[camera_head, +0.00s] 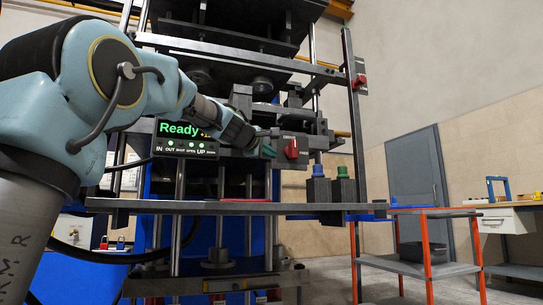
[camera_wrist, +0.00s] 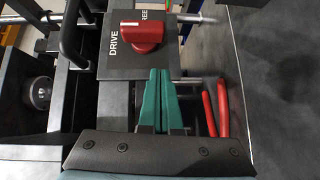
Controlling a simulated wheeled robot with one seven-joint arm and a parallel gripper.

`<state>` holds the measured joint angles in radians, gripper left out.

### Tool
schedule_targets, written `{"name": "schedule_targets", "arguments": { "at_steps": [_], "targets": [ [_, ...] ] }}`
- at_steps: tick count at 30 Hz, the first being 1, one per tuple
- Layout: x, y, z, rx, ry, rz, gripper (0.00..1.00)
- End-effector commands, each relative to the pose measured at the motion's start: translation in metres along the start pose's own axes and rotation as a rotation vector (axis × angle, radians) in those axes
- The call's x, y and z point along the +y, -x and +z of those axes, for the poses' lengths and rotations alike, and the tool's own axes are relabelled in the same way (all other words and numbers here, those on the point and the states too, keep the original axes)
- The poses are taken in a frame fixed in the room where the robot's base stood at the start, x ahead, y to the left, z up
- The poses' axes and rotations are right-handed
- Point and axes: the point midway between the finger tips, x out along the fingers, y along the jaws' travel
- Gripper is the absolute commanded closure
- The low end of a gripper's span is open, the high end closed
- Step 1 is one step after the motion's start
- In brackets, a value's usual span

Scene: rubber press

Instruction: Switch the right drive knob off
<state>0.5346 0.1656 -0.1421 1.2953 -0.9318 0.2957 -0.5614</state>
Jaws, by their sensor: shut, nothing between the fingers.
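The red drive knob (camera_head: 291,149) is on a dark panel at the right of the press, with "DRIVE" above it and a label to its right. In the wrist view the red knob (camera_wrist: 145,36) is at the top, its white mark pointing left, to the "DRIVE" side. My gripper (camera_head: 269,149) is just left of the knob in the head view. In the wrist view my gripper (camera_wrist: 160,70) has its green fingers together, with nothing between them. The tips are below the knob in that picture; I cannot tell whether they touch the panel.
The "Ready" display (camera_head: 183,137) is partly behind my arm. Another red knob (camera_head: 359,81) is on the upper right post. Blue (camera_head: 317,170) and green (camera_head: 343,172) capped posts stand below the panel. In the wrist view, red handles (camera_wrist: 217,108) lie right of the fingers. An orange-framed shelf (camera_head: 425,265) stands right.

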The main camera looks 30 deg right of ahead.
Motion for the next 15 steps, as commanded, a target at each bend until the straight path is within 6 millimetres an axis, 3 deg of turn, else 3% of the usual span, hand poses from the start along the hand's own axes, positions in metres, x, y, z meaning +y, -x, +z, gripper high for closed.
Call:
{"name": "schedule_targets", "arguments": {
  "at_steps": [15],
  "targets": [
    [-0.005, 0.074, -0.002, 0.005, -0.001, 0.001, 1.0]
  ]
}}
